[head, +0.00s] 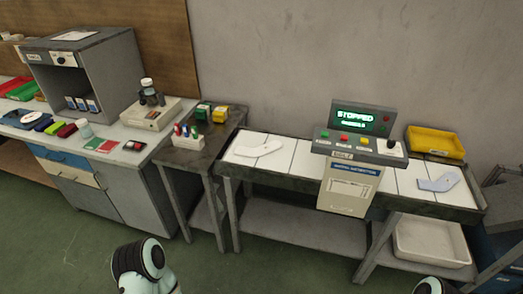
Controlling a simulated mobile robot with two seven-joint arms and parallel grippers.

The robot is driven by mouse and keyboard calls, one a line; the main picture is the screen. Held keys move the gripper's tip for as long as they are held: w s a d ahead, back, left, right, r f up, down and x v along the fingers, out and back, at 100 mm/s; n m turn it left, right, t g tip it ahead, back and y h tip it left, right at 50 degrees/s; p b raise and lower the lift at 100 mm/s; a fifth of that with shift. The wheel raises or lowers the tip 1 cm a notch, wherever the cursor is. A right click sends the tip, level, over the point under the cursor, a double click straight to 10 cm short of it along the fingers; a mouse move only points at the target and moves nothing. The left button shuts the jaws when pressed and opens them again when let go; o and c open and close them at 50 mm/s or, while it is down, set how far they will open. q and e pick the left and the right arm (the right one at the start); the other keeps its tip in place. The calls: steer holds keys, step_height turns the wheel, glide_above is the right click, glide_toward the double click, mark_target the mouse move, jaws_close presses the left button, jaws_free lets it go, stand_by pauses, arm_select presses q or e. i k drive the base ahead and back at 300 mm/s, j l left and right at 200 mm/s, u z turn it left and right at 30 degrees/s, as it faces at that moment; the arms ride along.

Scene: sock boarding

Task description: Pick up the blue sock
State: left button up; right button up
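A pale blue sock-shaped piece (439,182) lies flat on the right part of the white-topped conveyor (304,159), to the right of the control console. A white sock-shaped piece (259,149) lies on the conveyor's left part. Neither gripper shows in the head view. Only rounded parts of my arms show at the bottom edge, well short of the conveyor.
The console (351,185) stands at the conveyor's middle with a lit screen reading "STOPPED" (354,115). A yellow tray (435,142) sits behind the blue piece. A white bin (432,242) is below. A cluttered bench (160,128) stands left. Green floor in front is clear.

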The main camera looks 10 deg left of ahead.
mark_target(447, 181)
steer(key=l+z, duration=0.1)
steer(key=z, duration=0.3)
steer(key=i+z, duration=0.1)
steer(key=z, duration=0.3)
steer(key=l+z, duration=0.1)
steer(key=z, duration=0.35)
steer(key=i+l+u, duration=0.1)
steer(key=u, duration=0.4)
steer(key=i+l+u, duration=0.1)
steer(key=l+u, duration=0.15)
steer(key=u, duration=0.2)
steer(key=l+u, duration=0.25)
steer(key=u, duration=0.25)
steer(key=l+u, duration=0.25)
steer(key=l, duration=0.25)
steer(key=k+l+u, duration=0.15)
steer(key=l+u, duration=0.15)
steer(key=l, duration=0.2)
